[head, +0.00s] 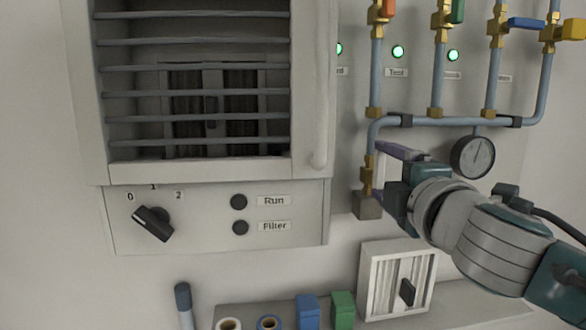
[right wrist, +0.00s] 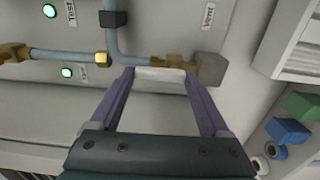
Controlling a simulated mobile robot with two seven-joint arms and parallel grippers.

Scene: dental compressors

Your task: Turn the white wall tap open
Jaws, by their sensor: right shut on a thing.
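The white wall tap (right wrist: 160,76) shows in the right wrist view as a pale handle lying across between my fingertips, close to a brass fitting on the pipe. My right gripper (right wrist: 160,84) has its two purple fingers on either end of the handle and is shut on it. In the head view my right gripper (head: 384,148) reaches in from the right to the lower pipe end, beside the brass valve (head: 367,176). The tap's handle is hidden there by the gripper. My left gripper is in neither view.
A round gauge (head: 473,157) hangs just above my right wrist. Pipes with coloured taps, including a blue one (head: 526,24), run above. A slatted cabinet (head: 201,172) with a black knob (head: 153,223) stands left. Below, a shelf holds a green block (head: 343,310) and a framed filter (head: 371,284).

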